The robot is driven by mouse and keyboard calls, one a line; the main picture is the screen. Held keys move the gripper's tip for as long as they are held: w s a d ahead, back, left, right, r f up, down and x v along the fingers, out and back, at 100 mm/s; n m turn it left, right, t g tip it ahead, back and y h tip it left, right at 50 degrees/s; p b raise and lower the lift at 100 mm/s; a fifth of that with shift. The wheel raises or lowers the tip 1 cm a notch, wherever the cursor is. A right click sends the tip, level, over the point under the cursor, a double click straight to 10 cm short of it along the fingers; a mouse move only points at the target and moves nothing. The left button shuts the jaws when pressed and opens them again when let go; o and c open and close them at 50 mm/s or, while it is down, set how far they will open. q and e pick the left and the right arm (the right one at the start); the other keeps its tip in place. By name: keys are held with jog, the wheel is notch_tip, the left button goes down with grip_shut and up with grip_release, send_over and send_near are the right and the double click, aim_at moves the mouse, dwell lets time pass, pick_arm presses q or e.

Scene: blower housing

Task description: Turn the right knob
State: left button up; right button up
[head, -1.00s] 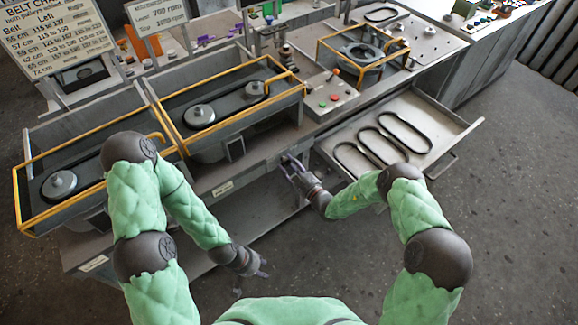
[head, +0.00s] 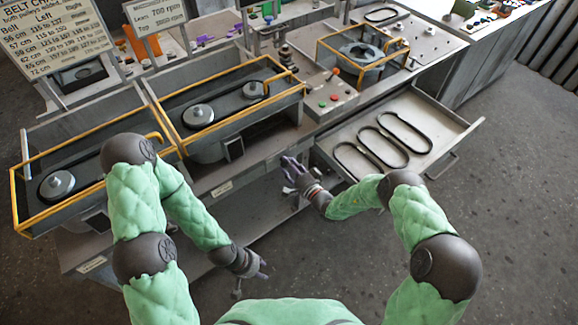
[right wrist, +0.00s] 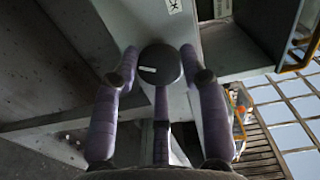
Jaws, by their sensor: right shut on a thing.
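The right knob (right wrist: 160,68) is a round dark knob with a short white mark, seen in the right wrist view.
An open drawer (head: 455,128) with several black belts (head: 380,150) juts out right of my right gripper. A left belt housing (head: 30,205) and a small control panel (head: 330,98) sit on the bench. The floor (head: 510,220) at right is clear.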

jog(key=shift+w+d+r, duration=0.15)
jog(key=shift+w+d, duration=0.15)
jog(key=shift+d, duration=0.05)
jog(key=o, duration=1.1)
jog(key=shift+s, duration=0.2)
jog(key=v, duration=1.2)
